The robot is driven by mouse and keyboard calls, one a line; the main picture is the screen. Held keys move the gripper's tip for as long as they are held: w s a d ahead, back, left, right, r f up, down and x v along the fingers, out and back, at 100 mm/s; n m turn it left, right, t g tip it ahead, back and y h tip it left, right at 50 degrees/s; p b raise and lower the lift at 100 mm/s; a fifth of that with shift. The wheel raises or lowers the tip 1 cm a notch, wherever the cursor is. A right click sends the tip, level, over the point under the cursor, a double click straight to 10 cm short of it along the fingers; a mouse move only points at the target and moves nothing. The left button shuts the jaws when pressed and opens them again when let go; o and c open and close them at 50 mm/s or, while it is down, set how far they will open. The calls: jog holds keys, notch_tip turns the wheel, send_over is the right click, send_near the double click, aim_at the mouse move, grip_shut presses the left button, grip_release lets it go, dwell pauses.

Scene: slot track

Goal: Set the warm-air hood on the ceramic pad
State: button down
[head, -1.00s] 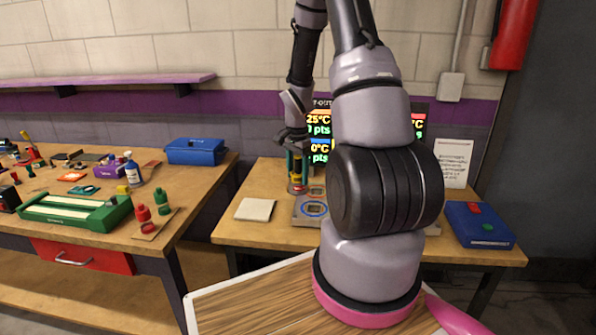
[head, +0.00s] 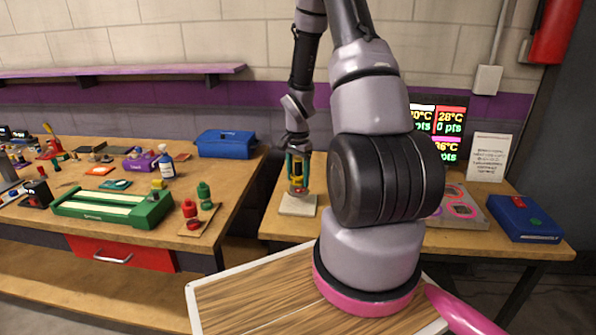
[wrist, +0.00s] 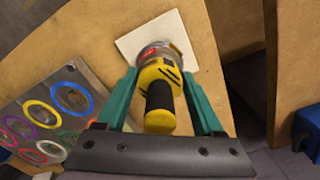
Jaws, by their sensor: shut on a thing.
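The warm-air hood (wrist: 163,88) is yellow and black with a silver lower end, and stands roughly upright in my gripper. My gripper (head: 298,172) has its green fingers on either side of the hood; they also show in the wrist view (wrist: 160,78). The ceramic pad (head: 297,207) is a pale square slab near the left edge of the right bench. In the wrist view the pad (wrist: 133,40) lies directly beyond the hood's lower end. The hood is over the pad; I cannot tell whether it touches it. The fingers hide part of the hood.
A grey plate with coloured rings (head: 460,205) lies right of the pad, partly behind my arm. A blue case (head: 523,218) is at the bench's right end. Temperature screens (head: 437,125) stand behind. A gap separates the cluttered left bench (head: 228,190).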

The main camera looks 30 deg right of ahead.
aim_at(298, 159)
jog(key=shift+f, duration=1.9)
jog(key=shift+f, duration=0.15)
grip_release()
notch_tip(298, 159, up, 11)
jog(key=shift+r, duration=0.1)
jog(key=s+a+r+n+t, duration=0.2)
jog(key=s+a+r, duration=0.1)
jog(key=r, duration=0.7)
jog(key=s+a+r+n+t, duration=0.2)
jog(key=s+a+r, duration=0.15)
jog(key=r, duration=0.75)
jog(key=s+a+r+n+t+y, duration=0.2)
jog(key=s+a+r, duration=0.4)
jog(key=s+r, duration=0.4)
jog(key=s+n+t, duration=0.1)
jog(key=s+n, duration=0.1)
jog(key=s, duration=0.1)
jog(key=shift+a+r+n, duration=0.3)
jog(key=shift+n, duration=0.1)
